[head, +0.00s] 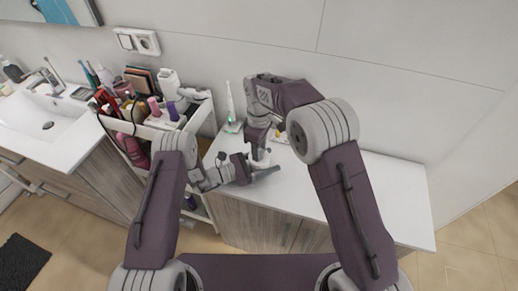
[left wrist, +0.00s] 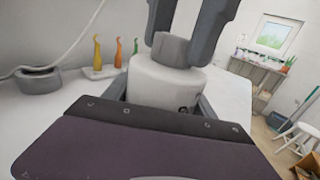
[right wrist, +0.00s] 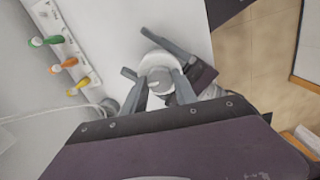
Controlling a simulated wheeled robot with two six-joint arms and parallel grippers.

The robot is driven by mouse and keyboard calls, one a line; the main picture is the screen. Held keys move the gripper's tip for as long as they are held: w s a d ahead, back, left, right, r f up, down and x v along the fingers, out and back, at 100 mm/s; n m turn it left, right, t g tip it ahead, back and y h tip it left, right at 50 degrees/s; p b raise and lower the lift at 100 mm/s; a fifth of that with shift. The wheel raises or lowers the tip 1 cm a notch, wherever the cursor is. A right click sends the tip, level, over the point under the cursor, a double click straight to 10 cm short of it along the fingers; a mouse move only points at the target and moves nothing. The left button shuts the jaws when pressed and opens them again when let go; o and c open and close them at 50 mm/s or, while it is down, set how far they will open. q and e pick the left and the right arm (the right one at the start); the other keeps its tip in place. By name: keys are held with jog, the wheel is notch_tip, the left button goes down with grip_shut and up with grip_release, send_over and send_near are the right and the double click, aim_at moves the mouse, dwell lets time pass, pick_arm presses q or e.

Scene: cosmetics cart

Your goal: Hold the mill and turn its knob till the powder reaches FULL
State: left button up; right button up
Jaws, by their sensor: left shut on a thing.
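The mill is a small white round body (left wrist: 165,82) with a grey knob (left wrist: 172,48) on top. It stands upright over the white counter, and it shows as a small white shape in the head view (head: 261,157). My left gripper (head: 262,170) is shut on the mill's body from the side. My right gripper (right wrist: 160,92) points down from above, its fingers apart on either side of the knob. I cannot see whether they touch it. The powder level and any FULL mark are not readable in these views.
A white tray (right wrist: 62,45) with orange, yellow and green items lies beside the mill. A white electric toothbrush (head: 231,103) stands behind on the counter. A loaded cart (head: 198,118) and a sink (head: 48,122) are to the left. The counter's right side (head: 390,195) is clear.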

jog(key=o, duration=0.3)
jog(key=shift+o, duration=0.2)
notch_tip(320, 180, up, 12)
dwell(0.4)
